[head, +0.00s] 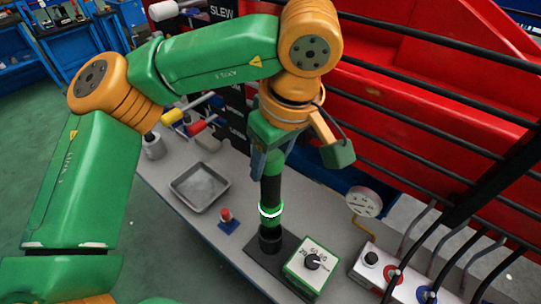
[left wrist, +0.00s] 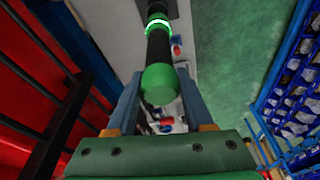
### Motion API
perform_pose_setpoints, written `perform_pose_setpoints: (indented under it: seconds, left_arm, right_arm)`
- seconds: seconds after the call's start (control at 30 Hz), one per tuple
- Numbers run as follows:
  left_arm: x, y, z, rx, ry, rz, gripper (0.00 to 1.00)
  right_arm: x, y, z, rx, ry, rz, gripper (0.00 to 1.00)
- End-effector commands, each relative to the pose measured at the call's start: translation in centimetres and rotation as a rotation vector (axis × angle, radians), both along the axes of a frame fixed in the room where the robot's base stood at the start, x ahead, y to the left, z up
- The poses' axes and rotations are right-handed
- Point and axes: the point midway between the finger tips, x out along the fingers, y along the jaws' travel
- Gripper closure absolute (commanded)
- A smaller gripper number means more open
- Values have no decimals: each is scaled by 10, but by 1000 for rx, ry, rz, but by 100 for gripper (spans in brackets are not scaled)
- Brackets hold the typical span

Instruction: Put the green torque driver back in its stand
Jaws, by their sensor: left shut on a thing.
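The green torque driver (head: 271,190) is a black and green cylinder with a lit green ring, upright in the head view. My left gripper (head: 272,160) is shut on its upper end, from above. In the left wrist view the driver's green end cap (left wrist: 160,84) lies between the two blue-grey fingers. The driver's lower end meets a short black socket on a dark base plate, the stand (head: 262,262). Whether it is fully seated or just at the socket's mouth I cannot tell. My right gripper is not in view.
A green-edged dial box (head: 311,267) stands right beside the stand. A red button on a blue base (head: 228,220) and a metal tray (head: 200,187) are to the left. A gauge (head: 363,201) and a switch box (head: 385,275) are to the right. Black rails run behind.

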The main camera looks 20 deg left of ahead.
Motion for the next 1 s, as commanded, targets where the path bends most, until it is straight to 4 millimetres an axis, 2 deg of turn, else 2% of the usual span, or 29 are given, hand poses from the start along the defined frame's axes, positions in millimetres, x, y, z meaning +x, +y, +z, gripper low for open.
perform_pose_setpoints:
  seconds: [0.47,1.0]
  left_arm:
    - [0,0,0,0,-2,28,100]
    - [0,0,-18,0,-3,28,100]
  right_arm:
    - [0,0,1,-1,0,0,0]
    - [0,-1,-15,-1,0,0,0]
